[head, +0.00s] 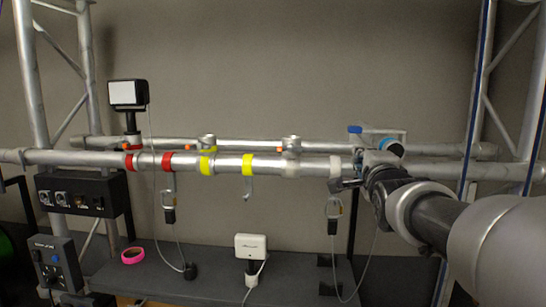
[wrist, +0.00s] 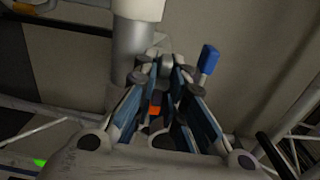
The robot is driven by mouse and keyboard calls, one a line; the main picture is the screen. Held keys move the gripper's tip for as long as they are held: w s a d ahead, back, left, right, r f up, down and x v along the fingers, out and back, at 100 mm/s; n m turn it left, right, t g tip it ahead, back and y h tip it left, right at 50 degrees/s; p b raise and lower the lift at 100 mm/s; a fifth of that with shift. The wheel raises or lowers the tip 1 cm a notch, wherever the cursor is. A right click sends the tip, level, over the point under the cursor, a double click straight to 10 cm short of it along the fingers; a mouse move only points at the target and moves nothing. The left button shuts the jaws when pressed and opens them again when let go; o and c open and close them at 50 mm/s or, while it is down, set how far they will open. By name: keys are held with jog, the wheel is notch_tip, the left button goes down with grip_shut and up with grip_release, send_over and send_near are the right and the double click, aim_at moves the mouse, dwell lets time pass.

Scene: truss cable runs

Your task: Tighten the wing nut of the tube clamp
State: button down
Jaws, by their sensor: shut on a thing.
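My gripper (head: 362,172) is at the right part of the front truss tube, by the tube clamp (head: 378,157). In the wrist view its two blue-grey fingers (wrist: 164,78) close in on a small grey piece, which looks like the wing nut (wrist: 167,60). The fingers hide most of it, so its turn angle cannot be told. A blue handle (wrist: 208,59) stands just right of the fingertips; it also shows in the head view (head: 355,129) above the clamp. A small orange part (wrist: 155,104) shows between the fingers.
Two horizontal tubes (head: 225,161) run between truss towers. Red (head: 168,161) and yellow (head: 247,164) bands and hooks sit along the front tube. A lamp (head: 128,93) stands at left. Safety cables hang below. A shelf (head: 210,283) holds a white box (head: 250,246) and pink tape (head: 133,255).

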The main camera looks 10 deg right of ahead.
jog(key=c, duration=1.6)
grip_release()
jog(key=shift+c, duration=0.2)
jog(key=v, duration=1.2)
jog(key=s+a+f+n+g+y+b, duration=0.1)
jog(key=s+a+f+n+g+b, duration=0.3)
jog(key=f, duration=1.1)
jog(key=s+a+f+n+g+y+b, duration=0.2)
jog(key=s+a+f+n+g+b, duration=0.2)
jog(key=f, duration=1.1)
jog(key=s+a+f+n+g+y+b, duration=0.2)
jog(key=s+a+f+n+g+b, duration=0.2)
jog(key=s+f+n+b, duration=0.4)
jog(key=s+a+f+n, duration=0.1)
jog(key=s+f+n, duration=0.4)
jog(key=s+f, duration=0.2)
jog(key=shift+s+a+f+g+b, duration=0.25)
jog(key=shift+s+a+g+b, duration=0.05)
jog(key=shift+s+a+b, duration=0.1)
